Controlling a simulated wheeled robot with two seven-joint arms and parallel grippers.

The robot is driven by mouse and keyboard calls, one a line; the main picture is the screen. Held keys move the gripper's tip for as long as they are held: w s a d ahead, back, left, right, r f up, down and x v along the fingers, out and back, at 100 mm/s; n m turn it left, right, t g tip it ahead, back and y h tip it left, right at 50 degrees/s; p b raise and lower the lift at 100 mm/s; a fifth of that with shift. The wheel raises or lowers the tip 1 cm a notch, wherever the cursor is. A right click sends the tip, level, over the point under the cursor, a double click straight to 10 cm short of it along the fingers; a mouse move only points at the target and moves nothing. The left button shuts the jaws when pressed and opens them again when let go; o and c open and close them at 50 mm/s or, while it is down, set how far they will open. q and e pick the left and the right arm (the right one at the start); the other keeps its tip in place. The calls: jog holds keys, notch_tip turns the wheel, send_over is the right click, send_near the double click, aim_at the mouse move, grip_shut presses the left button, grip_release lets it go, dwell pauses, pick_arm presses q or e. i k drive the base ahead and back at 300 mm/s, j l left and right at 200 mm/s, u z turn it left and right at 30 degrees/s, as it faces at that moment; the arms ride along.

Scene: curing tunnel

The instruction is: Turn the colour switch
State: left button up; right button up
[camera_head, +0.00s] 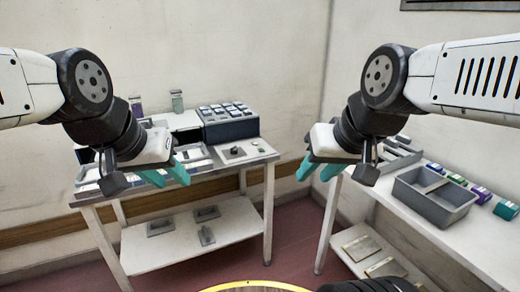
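I cannot make out for certain which thing is the colour switch. A small dark fitting (236,152) sits on a grey plate at the right end of the left table, in front of a dark box with several raised keys (228,123). My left gripper (167,175) has teal fingers apart with nothing between them; it hangs over the front of the left table, left of the fitting. My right gripper (318,172) also has its teal fingers apart and empty, above the gap between the tables. Neither gripper appears to touch anything.
The left table (215,172) has trays at its left and a lower shelf (185,238) with small grey parts. The right table (452,232) bears a grey bin (435,205) and several coloured boxes (482,194). Red floor (290,235) shows between the tables.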

aim_at(234, 151)
jog(key=i+u, duration=0.1)
jog(key=i, duration=0.85)
